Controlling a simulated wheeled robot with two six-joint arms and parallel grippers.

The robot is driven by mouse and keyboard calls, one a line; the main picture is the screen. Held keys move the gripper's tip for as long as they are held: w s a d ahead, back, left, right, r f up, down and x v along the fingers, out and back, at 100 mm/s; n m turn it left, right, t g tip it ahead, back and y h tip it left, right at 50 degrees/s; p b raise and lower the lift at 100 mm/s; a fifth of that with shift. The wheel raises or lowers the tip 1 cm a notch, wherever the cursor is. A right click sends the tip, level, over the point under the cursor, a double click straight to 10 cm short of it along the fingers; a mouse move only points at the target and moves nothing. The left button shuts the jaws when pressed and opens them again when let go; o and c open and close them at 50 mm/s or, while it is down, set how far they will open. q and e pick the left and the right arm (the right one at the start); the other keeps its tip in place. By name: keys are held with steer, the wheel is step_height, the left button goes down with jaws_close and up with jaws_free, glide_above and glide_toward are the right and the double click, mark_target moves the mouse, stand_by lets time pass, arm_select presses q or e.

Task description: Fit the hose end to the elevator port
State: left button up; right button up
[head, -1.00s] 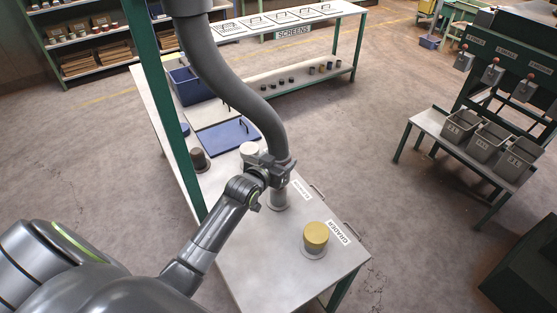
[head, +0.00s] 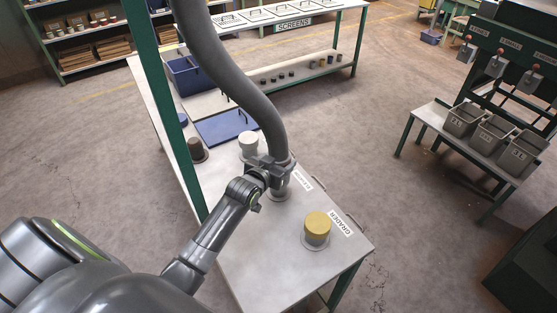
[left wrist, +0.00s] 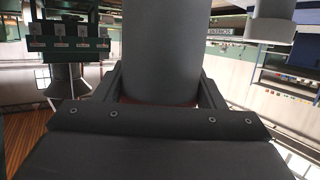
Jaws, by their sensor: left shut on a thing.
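A thick grey hose (head: 225,75) comes down from the top of the head view. My left gripper (head: 275,172) is shut around it close to its lower end. The hose end stands roughly upright, directly over or on a grey metal port (head: 278,193) on the table; the gripper hides part of the joint, so I cannot tell whether it is seated. A label (head: 302,181) beside this port is only partly readable. In the left wrist view the hose (left wrist: 162,50) fills the space between the fingers. My right gripper is not in view.
A yellow-capped port (head: 317,228) labelled GRADER stands nearer on the table (head: 262,258). A white-topped port (head: 248,144) and a dark-capped one (head: 197,150) stand behind. A green post (head: 165,110) rises at left. A blue bin (head: 188,78) sits farther back.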

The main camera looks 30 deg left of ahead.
arm_select(q)
steer(key=shift+r, duration=0.1)
steer(key=o, duration=1.2)
steer(key=shift+s, duration=0.1)
steer(key=b+v, duration=0.1)
steer(key=v, duration=1.6)
steer(key=shift+s+b, duration=0.1)
steer(key=shift+b, duration=0.3)
